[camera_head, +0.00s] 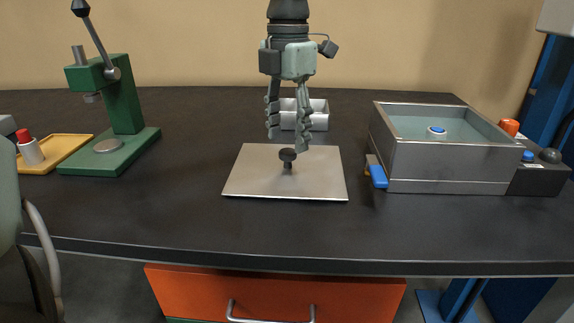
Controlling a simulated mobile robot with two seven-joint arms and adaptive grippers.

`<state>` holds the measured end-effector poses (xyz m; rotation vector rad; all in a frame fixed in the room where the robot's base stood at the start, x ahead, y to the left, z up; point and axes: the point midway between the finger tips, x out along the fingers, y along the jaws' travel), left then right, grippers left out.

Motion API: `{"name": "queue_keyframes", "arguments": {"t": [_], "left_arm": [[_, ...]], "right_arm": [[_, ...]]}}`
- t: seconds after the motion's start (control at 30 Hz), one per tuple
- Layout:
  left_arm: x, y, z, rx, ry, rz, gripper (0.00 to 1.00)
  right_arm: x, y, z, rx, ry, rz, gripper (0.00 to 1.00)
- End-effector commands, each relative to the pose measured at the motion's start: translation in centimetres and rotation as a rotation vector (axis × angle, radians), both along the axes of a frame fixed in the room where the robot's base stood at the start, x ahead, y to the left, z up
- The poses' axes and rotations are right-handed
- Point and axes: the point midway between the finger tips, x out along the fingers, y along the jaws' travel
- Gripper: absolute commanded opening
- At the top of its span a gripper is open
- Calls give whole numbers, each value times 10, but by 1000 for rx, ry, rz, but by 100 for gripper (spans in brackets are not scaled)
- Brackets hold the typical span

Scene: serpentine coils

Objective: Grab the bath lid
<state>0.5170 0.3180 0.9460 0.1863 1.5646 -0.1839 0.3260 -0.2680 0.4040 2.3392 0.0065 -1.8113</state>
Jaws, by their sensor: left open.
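The bath lid (250,182) is a flat, light metal plate lying on the dark bench in the middle of the head view. A dark round knob (287,155) stands up from its centre on a short stem. My left gripper (287,143) points straight down over the lid. It is open and empty, with its fingertips spread left and right, close above the knob. I cannot tell whether a fingertip touches the lid. The bath (450,160), an open metal box, stands to the right of the lid. My right gripper is out of view.
A small light tray (319,118) stands behind the gripper. A green lever press (122,105) and a yellow tray (62,150) are at left. A blue-capped piece (436,134) is in the bath; a blue tab (377,175) juts from its left side. The front bench strip is clear.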

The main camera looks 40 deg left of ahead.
Motion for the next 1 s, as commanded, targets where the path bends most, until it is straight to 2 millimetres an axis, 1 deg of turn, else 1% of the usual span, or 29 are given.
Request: {"name": "queue_keyframes", "arguments": {"t": [0.1, 0.2, 0.3, 0.47, 0.9, 1.0], "left_arm": [[0, 0, -19, -1, 2, -1, 52], [1, 0, -28, -2, 0, 1, 52], [1, 0, -31, 0, -2, 1, 52], [1, 0, -31, -1, -3, 1, 52], [1, 0, -31, -1, -3, 1, 0], [2, 0, -30, -1, -5, 1, 0]], "right_arm": [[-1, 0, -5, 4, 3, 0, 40], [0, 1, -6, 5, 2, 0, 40], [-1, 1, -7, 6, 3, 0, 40], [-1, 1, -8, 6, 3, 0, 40], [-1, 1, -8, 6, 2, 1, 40], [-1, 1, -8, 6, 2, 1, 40]]}}
